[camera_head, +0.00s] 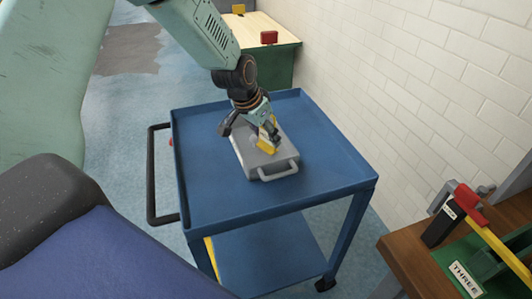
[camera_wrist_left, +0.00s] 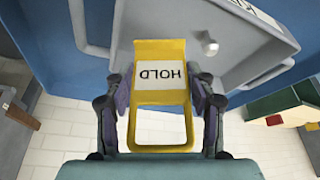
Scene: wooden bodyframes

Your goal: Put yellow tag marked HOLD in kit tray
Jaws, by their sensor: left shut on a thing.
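The yellow tag (camera_wrist_left: 161,99) has a white label reading HOLD, upside down in the left wrist view. My left gripper (camera_wrist_left: 160,112) is shut on it, one finger at each side. In the head view the tag (camera_head: 266,146) shows as a small yellow patch at my left gripper (camera_head: 252,138). The grey kit tray (camera_head: 258,161), with a handle at its near end, lies on the blue cart. The tag is over the tray; whether it touches the tray is unclear. The tray also shows behind the tag in the left wrist view (camera_wrist_left: 235,75). My right gripper is not in view.
The blue cart (camera_head: 225,212) has a raised rim, a side handle and a lower shelf. Its near top is clear. A green cabinet (camera_head: 268,66) is behind, beside a white brick wall.

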